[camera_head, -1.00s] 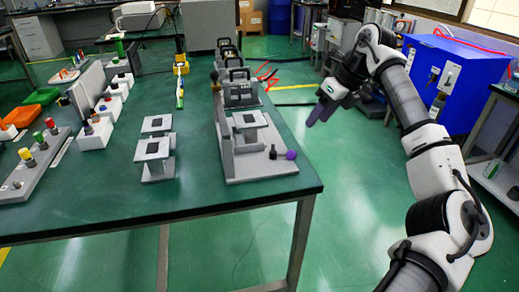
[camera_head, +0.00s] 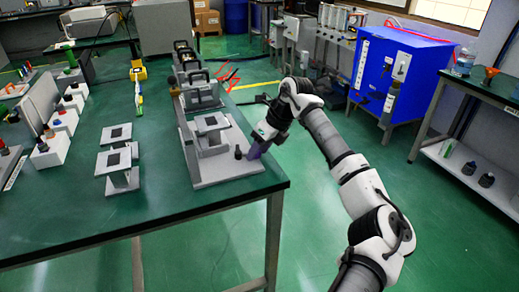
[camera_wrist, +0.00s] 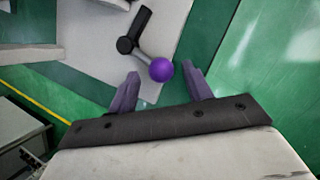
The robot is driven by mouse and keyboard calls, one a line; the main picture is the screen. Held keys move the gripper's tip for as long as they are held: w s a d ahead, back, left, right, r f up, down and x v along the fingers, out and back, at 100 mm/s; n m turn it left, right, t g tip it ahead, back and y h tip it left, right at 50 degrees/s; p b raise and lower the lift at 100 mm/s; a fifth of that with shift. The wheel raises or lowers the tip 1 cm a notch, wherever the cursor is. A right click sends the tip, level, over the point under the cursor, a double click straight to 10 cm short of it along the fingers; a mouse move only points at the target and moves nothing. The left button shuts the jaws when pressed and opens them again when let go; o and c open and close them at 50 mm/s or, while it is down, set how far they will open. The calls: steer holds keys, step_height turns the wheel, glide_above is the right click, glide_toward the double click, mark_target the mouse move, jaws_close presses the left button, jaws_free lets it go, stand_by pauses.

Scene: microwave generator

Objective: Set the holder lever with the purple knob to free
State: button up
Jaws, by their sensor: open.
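The purple knob (camera_wrist: 161,69) sits at the end of the holder lever (camera_wrist: 140,50), a short grey rod from a black pivot, in the wrist view. In the head view the black pivot (camera_head: 238,153) stands at the front right of the grey holder (camera_head: 222,166), and my gripper hides the knob. My gripper (camera_head: 254,151) is open beside the holder at the table's right edge. In the wrist view its two purple fingers (camera_wrist: 163,88) stand apart, with the knob just beyond and between their tips. I cannot tell whether either finger touches it.
Two grey stands (camera_head: 118,157) are left of the holder on the green table (camera_head: 165,207). More holders with black handles (camera_head: 200,92) stand behind it. A blue cabinet (camera_head: 385,75) stands at the right.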

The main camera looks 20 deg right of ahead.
steer(key=shift+f, duration=0.2)
steer(key=c, duration=1)
steer(key=shift+o, duration=0.2)
steer(key=shift+s+b, duration=0.1)
steer(key=shift+b, duration=0.2)
steer(key=shift+s+a+m+t+b, duration=0.2)
steer(key=shift+s+m+t+b, duration=0.1)
steer(key=shift+m, duration=0.4)
steer(key=shift+w, duration=0.1)
steer(key=o, duration=1)
steer(key=shift+c, duration=0.2)
